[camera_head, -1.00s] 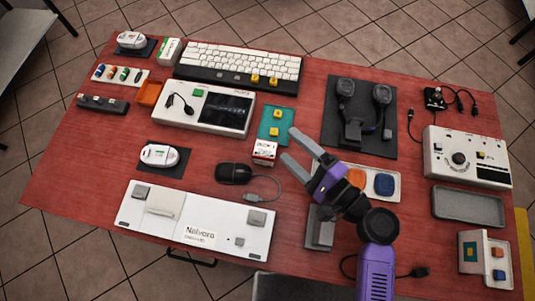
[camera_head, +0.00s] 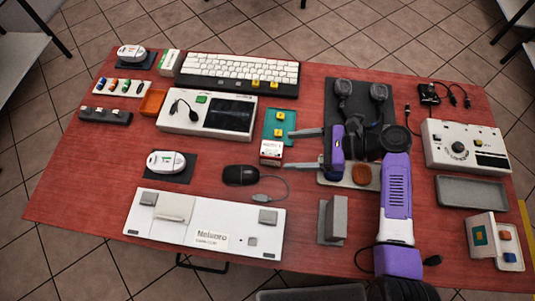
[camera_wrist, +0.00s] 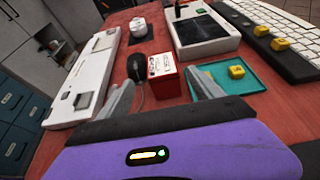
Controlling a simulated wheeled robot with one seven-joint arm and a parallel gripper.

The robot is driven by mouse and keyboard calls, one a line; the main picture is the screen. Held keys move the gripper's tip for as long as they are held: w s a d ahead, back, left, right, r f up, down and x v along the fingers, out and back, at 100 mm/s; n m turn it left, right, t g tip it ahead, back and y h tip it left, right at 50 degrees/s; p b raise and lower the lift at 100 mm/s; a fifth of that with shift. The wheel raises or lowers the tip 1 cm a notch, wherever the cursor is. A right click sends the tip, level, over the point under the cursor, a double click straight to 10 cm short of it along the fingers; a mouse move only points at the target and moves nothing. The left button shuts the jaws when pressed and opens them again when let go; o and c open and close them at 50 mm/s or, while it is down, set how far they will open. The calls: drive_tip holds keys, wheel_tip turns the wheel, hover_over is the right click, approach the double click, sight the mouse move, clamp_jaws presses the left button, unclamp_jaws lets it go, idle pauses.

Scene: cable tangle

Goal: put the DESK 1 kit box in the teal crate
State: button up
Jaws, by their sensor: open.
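A shallow teal tray (camera_head: 269,127) with yellow cubes lies just behind the box. I see no other clearly teal container.
A black mouse (camera_head: 240,175) with its cable lies left of the box. A white device with a dark screen (camera_head: 178,121) and a keyboard (camera_head: 240,68) are behind. A grey block stand (camera_head: 331,222) is in front. Open red table lies at the far left.

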sight(281, 150)
drive_tip(key=x, duration=0.7)
drive_tip(key=shift+w+a+f+p, duration=0.1)
drive_tip(key=shift+w+f+p, duration=0.15)
drive_tip(key=shift+p, duration=0.1)
drive_tip(key=c, duration=1.6)
drive_tip(key=shift+r, duration=0.1)
clamp_jaws()
drive_tip(key=shift+r, duration=0.1)
